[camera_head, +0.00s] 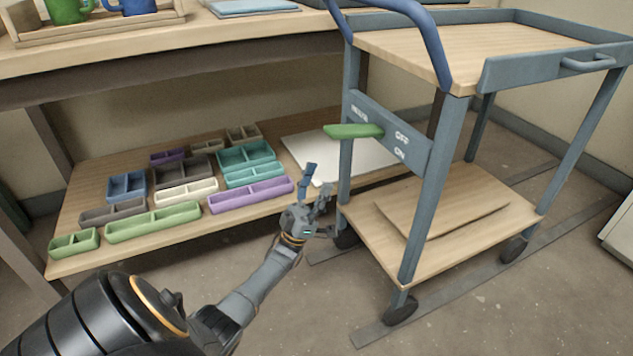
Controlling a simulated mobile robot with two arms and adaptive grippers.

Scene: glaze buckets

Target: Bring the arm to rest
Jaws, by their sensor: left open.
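My left arm reaches in from the bottom left. My left gripper (312,190) is open and empty, with its fingers pointing up and away from me. It is in front of the low shelf's front edge, just left of the cart's near-left post. It appears apart from the trays and the cart, though the exact gap to the post cannot be told. My right gripper is not in view.
A blue-grey cart (432,180) on wheels stands at right, with a green lever (353,130) beside OFF and ON labels. A low wooden shelf (200,240) holds several coloured divided trays and a white sheet (350,158). Bare floor (290,320) lies in front.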

